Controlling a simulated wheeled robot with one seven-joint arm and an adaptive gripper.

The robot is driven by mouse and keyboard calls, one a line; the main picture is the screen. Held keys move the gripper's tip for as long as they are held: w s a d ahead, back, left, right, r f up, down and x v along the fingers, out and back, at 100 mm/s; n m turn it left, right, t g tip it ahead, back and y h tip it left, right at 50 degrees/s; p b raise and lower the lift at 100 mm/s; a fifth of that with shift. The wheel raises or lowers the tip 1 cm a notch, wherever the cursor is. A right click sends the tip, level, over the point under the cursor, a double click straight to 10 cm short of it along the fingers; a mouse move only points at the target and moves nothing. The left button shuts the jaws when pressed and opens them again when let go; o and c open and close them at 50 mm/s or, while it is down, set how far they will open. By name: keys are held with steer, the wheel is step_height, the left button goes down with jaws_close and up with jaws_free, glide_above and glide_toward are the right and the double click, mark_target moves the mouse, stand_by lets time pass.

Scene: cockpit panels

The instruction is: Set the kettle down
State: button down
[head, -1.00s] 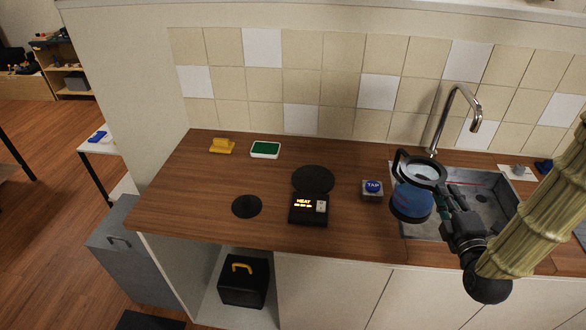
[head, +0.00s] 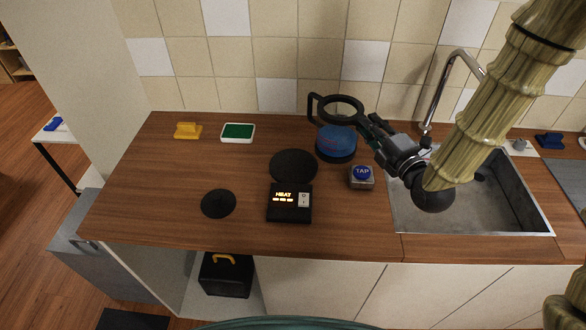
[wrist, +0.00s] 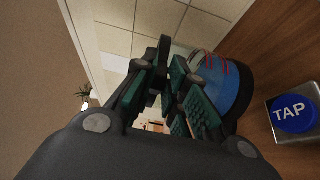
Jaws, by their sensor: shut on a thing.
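The blue kettle (head: 337,143) has a dark base and a black ring-shaped top with a handle. It is over the counter between the sink and the black round pad, behind the TAP button. My gripper (head: 372,128) is shut on the kettle at its right side, by the black upper part. In the wrist view the kettle's blue body (wrist: 222,82) shows to the right of the fingers (wrist: 165,85). I cannot tell whether its base touches the counter. The large black round pad (head: 293,167) lies left of the kettle, behind the HEAT box (head: 290,202).
The TAP button (head: 362,176) sits close in front of the kettle. The sink (head: 450,215) with its faucet (head: 452,75) is to the right. A small black disc (head: 218,203), a green-topped tray (head: 238,132) and a yellow object (head: 187,130) lie left. The counter's left part is mostly clear.

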mark_target(317, 125)
steer(key=s+a+n+g+y+b, duration=0.7)
steer(key=s+n+g+y+b, duration=0.3)
steer(key=b, duration=0.6)
steer(key=shift+m+h, duration=0.5)
steer(key=w+p, duration=0.1)
steer(key=w, duration=0.4)
steer(key=w+a, duration=0.1)
steer(key=w, duration=0.3)
steer(key=w+a+f+p, duration=0.1)
steer(key=w, duration=0.4)
steer(key=shift+w+a+p, duration=0.25)
steer(key=shift+w+p, duration=0.1)
steer(key=shift+f+p, duration=0.4)
steer(key=shift+f, duration=1.45)
steer(key=c, duration=1.5)
jaws_free()
steer(key=shift+s+f, duration=0.1)
steer(key=shift+o, duration=0.2)
steer(key=shift+d, duration=0.15)
steer(key=b+v, duration=0.1)
steer(key=v, duration=1)
steer(key=shift+s+d+b, duration=0.1)
steer(key=shift+d+b, duration=0.3)
